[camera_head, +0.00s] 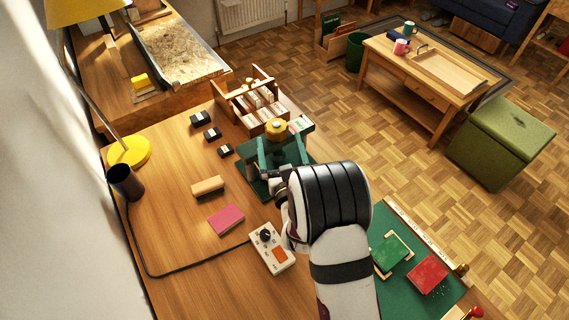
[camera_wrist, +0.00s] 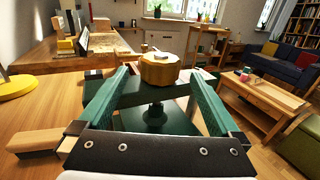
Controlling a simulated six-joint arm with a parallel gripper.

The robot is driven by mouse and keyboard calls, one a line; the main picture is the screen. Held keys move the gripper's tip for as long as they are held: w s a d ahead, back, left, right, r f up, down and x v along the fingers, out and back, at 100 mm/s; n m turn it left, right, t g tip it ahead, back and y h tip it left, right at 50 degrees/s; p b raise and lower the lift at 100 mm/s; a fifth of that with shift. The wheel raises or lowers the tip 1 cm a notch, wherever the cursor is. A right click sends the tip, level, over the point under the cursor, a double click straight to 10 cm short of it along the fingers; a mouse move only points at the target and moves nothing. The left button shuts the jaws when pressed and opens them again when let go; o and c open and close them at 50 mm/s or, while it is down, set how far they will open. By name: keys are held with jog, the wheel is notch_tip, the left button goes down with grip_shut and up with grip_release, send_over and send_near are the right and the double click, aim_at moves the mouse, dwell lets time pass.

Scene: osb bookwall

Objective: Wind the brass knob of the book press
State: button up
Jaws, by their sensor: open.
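The brass knob (camera_head: 276,127) sits on top of the dark green book press on the wooden desk. Gaps show between the fingers and the knob, so nothing is held. My arm hides part of the press in the head view.
A wooden rack of small boxes (camera_head: 242,104) stands just behind the press. A wooden block (camera_head: 208,186), a pink book (camera_head: 226,219) and a control box (camera_head: 269,249) lie to its left and front. A green mat with books (camera_head: 391,253) is at the right front.

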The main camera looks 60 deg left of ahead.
jog(key=v, duration=0.8)
jog(key=n+g+y, duration=0.2)
jog(key=n+g, duration=0.2)
jog(key=g, duration=0.2)
send_near(275, 121)
jog(key=a, duration=0.7)
jog(key=a+f, duration=0.1)
jog(key=a, duration=0.3)
jog(key=shift+w+a, duration=0.25)
jog(key=shift+w, duration=0.05)
jog(key=c, duration=1.4)
jog(key=m+t, duration=0.1)
jog(key=t, duration=0.1)
jog(key=shift+w+m+t+h, duration=0.1)
jog(key=shift+m+t+h, duration=0.2)
jog(key=shift+m+h, duration=0.1)
jog(key=shift+w+d+m+t+h, duration=0.15)
jog(key=shift+m+t+h, duration=0.1)
jog(key=shift+m+t, duration=0.35)
jog(key=shift+w+m+t+h, duration=0.15)
jog(key=shift+m+t+h, duration=0.15)
jog(key=shift+t, duration=0.5)
